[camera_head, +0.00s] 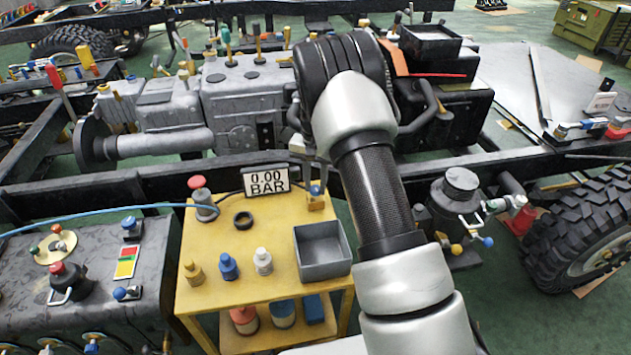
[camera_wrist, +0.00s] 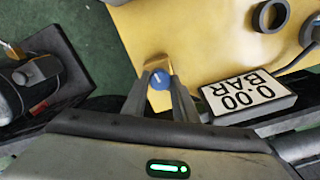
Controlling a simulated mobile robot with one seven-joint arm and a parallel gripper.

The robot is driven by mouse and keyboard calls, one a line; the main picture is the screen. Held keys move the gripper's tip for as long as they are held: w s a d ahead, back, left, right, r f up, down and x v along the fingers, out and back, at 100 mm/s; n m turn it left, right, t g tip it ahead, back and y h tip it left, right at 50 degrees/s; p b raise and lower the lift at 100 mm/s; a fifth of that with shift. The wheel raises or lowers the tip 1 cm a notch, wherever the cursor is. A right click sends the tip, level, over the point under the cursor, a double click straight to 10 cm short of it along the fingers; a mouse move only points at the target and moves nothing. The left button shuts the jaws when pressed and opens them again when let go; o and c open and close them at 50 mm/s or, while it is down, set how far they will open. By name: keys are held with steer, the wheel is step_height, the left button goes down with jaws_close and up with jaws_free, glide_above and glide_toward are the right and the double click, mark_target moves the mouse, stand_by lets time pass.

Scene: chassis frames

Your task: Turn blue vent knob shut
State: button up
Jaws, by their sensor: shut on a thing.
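The blue vent knob (camera_head: 315,190) sits on a small brass block (camera_head: 316,203) at the back right corner of the yellow table. In the wrist view the blue knob (camera_wrist: 159,81) shows between the two fingers of my gripper (camera_wrist: 158,74), which is shut on it. In the head view my gripper (camera_head: 316,180) reaches down to the knob from above, and my arm partly hides it. The display (camera_head: 266,180) beside the knob reads 0.00 BAR; it also shows in the wrist view (camera_wrist: 249,93).
The yellow table (camera_head: 222,282) bears a grey tray (camera_head: 322,250), a black ring (camera_head: 243,220), a red-topped fitting (camera_head: 200,200) and small brass, blue and white fittings. A blue hose (camera_head: 100,211) runs in from the left. A dark chassis rail (camera_head: 100,192) passes behind the table.

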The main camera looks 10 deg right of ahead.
mark_target(315, 188)
steer(key=shift+w+r+m, duration=0.1)
steer(key=shift+m, duration=0.9)
steer(key=o, duration=1.1)
steer(key=shift+c, duration=0.2)
step_height(315, 188, up, 17)
steer(key=p, duration=0.3)
steer(key=shift+r, duration=0.15)
steer(key=shift+r, duration=0.1)
